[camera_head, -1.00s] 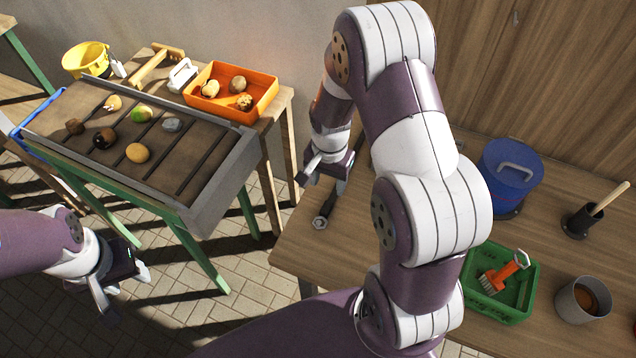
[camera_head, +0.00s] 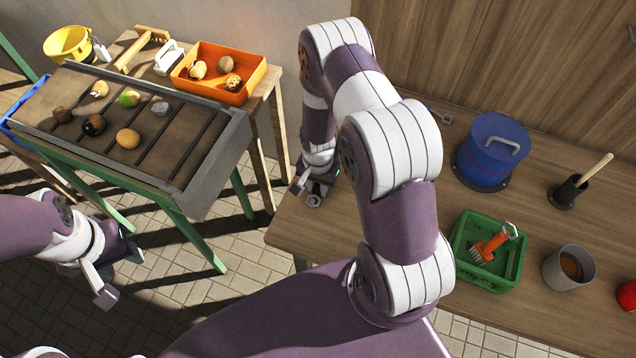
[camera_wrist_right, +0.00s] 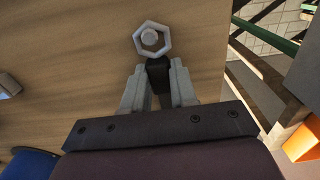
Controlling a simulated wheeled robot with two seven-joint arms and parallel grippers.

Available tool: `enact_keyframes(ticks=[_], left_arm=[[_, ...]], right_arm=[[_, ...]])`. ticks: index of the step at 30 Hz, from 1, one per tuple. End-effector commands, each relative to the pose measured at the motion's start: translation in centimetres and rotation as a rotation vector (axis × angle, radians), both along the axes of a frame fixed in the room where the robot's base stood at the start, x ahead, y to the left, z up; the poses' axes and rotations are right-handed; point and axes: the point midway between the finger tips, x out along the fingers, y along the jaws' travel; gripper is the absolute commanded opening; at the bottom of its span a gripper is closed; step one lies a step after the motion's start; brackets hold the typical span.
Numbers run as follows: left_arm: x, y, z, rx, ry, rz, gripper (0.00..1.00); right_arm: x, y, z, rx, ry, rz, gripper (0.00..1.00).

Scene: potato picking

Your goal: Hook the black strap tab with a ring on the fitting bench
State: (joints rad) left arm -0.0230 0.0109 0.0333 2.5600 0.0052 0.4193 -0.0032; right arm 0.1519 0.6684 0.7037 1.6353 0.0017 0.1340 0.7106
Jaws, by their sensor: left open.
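A black strap tab (camera_wrist_right: 158,72) with a grey metal ring (camera_wrist_right: 152,40) lies at the near left end of the wooden fitting bench (camera_head: 390,250). The ring also shows in the head view (camera_head: 313,201). My right gripper (camera_wrist_right: 158,66) is down at the bench with one finger on each side of the tab. The ring sticks out beyond the fingertips. Whether the fingers press on the tab I cannot tell. My left gripper (camera_head: 122,276) is open and empty, over the tiled floor at the left.
On the bench are a blue lidded container (camera_head: 490,155), a green crate (camera_head: 508,279) with an orange brush, a metal cup (camera_head: 556,277) and a black pot (camera_head: 563,195) with a wooden-handled tool. A grey metal fitting (camera_head: 440,115) is at the back. A sorting table (camera_head: 215,180) with potatoes stands left.

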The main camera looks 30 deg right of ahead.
Motion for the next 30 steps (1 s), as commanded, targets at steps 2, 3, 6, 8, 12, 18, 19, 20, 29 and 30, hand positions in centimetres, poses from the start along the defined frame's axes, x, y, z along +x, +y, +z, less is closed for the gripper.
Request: enact_keyframes(ticks=[2,3,6,8,12,18,19,20,29,30], left_arm=[[0.00,0.00,0.00,0.000,0.000,0.000,0.47],[0.00,0.00,0.00,0.000,0.000,0.000,0.47],[0.00,0.00,0.01,0.000,0.000,0.000,0.47],[0.00,0.00,0.01,0.000,0.000,0.000,0.47],[0.00,0.00,0.06,0.000,0.000,0.000,0.47],[0.00,0.00,0.28,0.000,0.000,0.000,0.47],[0.00,0.00,0.30,0.000,0.000,0.000,0.47],[0.00,0.00,0.30,0.000,0.000,0.000,0.47],[0.00,0.00,0.33,0.000,0.000,0.000,0.47],[0.00,0.00,0.31,0.000,0.000,0.000,0.47]], right_arm=[[0.00,0.00,0.01,0.000,0.000,0.000,0.00],[0.00,0.00,0.02,0.000,0.000,0.000,0.00],[0.01,-0.01,0.03,0.000,0.000,0.000,0.05],[0.01,-0.01,0.03,0.000,0.000,0.000,0.00],[-0.05,0.06,0.06,0.000,0.000,0.000,0.00],[-0.50,0.54,0.08,0.000,0.001,0.000,0.00],[-0.56,0.59,0.07,0.000,0.001,0.000,0.00],[-0.60,0.64,0.06,0.000,0.001,0.000,0.00],[-0.61,0.67,0.04,0.000,0.001,0.000,0.00],[-0.61,0.67,0.02,0.000,0.001,0.000,0.00]])
